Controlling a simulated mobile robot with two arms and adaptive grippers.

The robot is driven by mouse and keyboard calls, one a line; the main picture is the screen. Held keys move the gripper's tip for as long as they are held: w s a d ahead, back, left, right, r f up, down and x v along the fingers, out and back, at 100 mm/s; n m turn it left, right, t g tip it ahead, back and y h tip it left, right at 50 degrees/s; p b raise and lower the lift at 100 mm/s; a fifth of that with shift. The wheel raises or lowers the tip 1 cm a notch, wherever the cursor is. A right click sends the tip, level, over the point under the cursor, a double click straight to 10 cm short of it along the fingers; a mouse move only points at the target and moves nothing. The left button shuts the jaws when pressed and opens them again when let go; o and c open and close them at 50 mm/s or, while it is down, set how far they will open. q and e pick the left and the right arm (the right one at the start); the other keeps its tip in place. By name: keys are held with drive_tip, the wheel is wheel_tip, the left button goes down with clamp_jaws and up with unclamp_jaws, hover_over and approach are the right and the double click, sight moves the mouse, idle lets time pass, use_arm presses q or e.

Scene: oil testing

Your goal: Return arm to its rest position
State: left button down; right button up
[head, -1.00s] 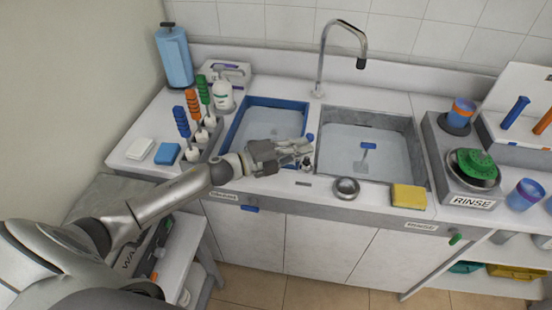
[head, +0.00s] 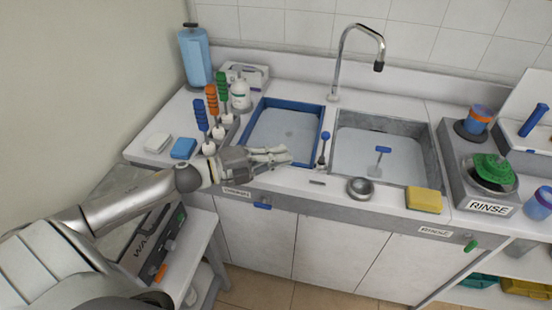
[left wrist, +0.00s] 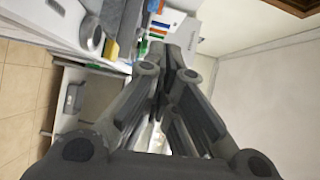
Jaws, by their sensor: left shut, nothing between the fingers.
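My left arm comes in from the left in the head view. Its gripper (head: 275,156) is over the front edge of the blue-rimmed left basin (head: 262,109), pointing right. The fingers are shut and empty. In the left wrist view the gripper (left wrist: 172,62) shows from behind, with its fingers together. My right gripper is not in view.
A small dark holder with a blue-topped stick (head: 323,148) stands just right of my fingers. A metal bowl (head: 361,188) and yellow sponge (head: 424,200) lie on the front ledge. Brushes with blue (head: 201,114), orange and green handles stand behind my wrist.

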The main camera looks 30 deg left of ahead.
use_arm(q)
drive_tip(key=shift+s+a, duration=0.2)
drive_tip(key=shift+a, duration=0.05)
